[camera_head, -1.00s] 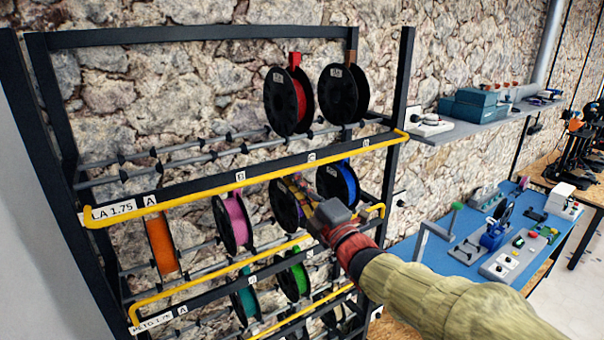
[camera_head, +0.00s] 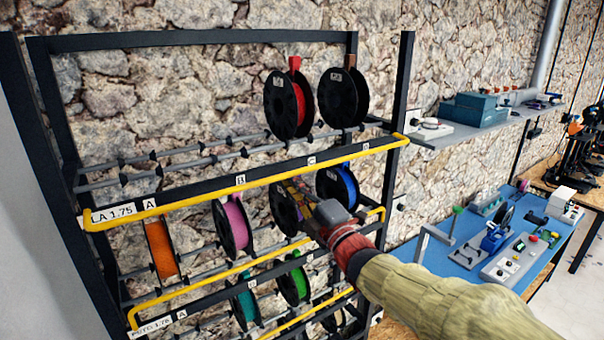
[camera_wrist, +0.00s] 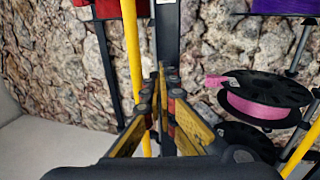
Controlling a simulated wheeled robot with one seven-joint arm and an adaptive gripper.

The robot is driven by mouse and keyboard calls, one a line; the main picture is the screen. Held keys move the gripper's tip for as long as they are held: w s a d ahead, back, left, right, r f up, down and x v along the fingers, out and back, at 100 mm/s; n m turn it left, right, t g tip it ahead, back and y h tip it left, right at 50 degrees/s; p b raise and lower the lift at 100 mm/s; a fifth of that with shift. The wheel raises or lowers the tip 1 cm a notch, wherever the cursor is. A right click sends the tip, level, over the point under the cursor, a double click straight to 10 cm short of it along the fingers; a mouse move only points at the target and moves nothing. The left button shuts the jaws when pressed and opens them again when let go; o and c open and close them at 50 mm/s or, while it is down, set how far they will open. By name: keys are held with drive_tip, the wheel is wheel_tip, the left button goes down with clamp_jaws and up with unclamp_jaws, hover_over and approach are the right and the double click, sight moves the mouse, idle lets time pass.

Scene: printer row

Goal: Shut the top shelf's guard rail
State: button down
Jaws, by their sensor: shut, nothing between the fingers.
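The top shelf's guard rail (camera_head: 215,184) is a yellow bar with bent ends. It runs along the shelf's front, low against the black label beam (camera_head: 270,170). My gripper (camera_head: 284,186) is shut and empty, just below the rail's middle, in front of a dark spool on the tier below. In the wrist view the rail (camera_wrist: 133,50) passes upright, left of my closed fingertips (camera_wrist: 163,78), with the black beam (camera_wrist: 167,35) behind them. Whether the fingers touch the rail I cannot tell.
Red (camera_head: 289,104) and brown-tabbed (camera_head: 343,97) spools stand on the top shelf. Orange (camera_head: 161,249), pink (camera_head: 234,226) and blue (camera_head: 338,187) spools hang below, above a second yellow rail (camera_head: 215,280). A blue workbench (camera_head: 440,240) and a grey wall shelf (camera_head: 445,138) lie right.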

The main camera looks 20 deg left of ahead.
drive_tip(key=shift+r, duration=0.1)
idle(0.5)
drive_tip(key=shift+r, duration=3.1)
drive_tip(key=shift+r+b+v, duration=0.15)
drive_tip(key=shift+b+v, duration=0.4)
drive_tip(key=shift+v, duration=0.4)
drive_tip(key=shift+r+b+v, duration=0.15)
drive_tip(key=shift+b+v, duration=0.35)
drive_tip(key=shift+v, duration=0.4)
wheel_tip(320, 180, up, 3)
drive_tip(key=shift+f+p, duration=0.25)
drive_tip(key=shift+p, duration=0.1)
